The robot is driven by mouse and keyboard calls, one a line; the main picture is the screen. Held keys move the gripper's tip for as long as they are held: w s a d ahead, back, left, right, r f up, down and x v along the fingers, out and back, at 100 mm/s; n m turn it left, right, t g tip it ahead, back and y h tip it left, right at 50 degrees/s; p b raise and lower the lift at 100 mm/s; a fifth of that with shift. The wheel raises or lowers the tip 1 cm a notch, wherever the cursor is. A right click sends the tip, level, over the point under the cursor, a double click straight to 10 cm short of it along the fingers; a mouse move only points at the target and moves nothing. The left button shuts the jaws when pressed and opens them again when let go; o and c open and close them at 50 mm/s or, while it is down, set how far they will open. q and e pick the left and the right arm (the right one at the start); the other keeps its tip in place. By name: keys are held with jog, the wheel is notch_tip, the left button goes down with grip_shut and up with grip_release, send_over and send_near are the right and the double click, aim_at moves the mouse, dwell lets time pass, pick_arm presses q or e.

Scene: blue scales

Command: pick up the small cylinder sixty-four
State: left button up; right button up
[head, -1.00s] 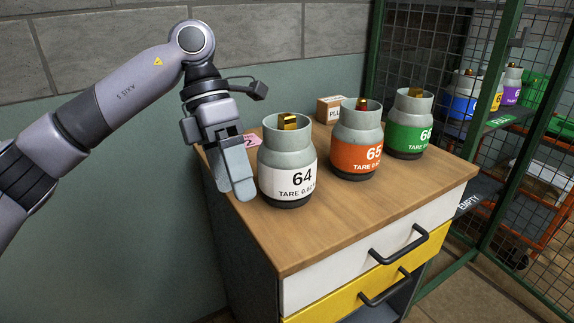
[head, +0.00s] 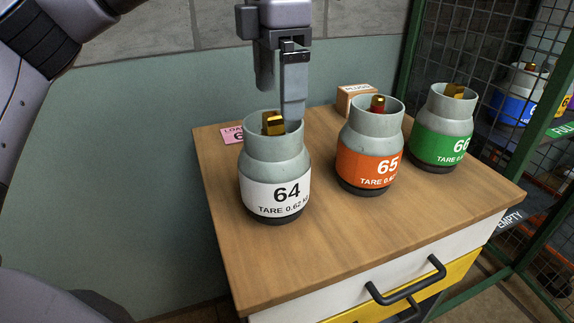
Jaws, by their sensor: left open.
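The small cylinder 64 (head: 274,165) stands upright at the left of the wooden cabinet top (head: 330,225). It is grey with a white label, a dark base and a brass valve inside its open collar. My left gripper (head: 279,106) is open, pointing down just above the collar. Its nearer finger reaches down to the right rear of the collar rim; the other finger ends higher, behind the valve. I cannot tell whether a finger touches the rim. My right gripper is not in view.
Orange-labelled cylinder 65 (head: 370,150) and green-labelled cylinder 66 (head: 443,130) stand to the right. A cardboard box (head: 355,97) and a pink card (head: 232,134) lie behind. A green-framed mesh cage (head: 520,60) is at the right. The front of the top is clear.

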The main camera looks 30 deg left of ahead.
aim_at(272, 113)
pick_arm(q)
jog(key=f, duration=0.4)
jog(key=f+b, duration=0.1)
jog(key=shift+s+a+f, duration=0.25)
jog(key=shift+a+f, duration=0.1)
jog(key=shift+f, duration=0.4)
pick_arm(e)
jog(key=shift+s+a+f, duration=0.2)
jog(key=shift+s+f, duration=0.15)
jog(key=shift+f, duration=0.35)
pick_arm(q)
jog(key=shift+w+r, duration=0.1)
jog(key=c, duration=1.7)
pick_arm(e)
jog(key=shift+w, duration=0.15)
pick_arm(q)
jog(key=shift+r, duration=0.1)
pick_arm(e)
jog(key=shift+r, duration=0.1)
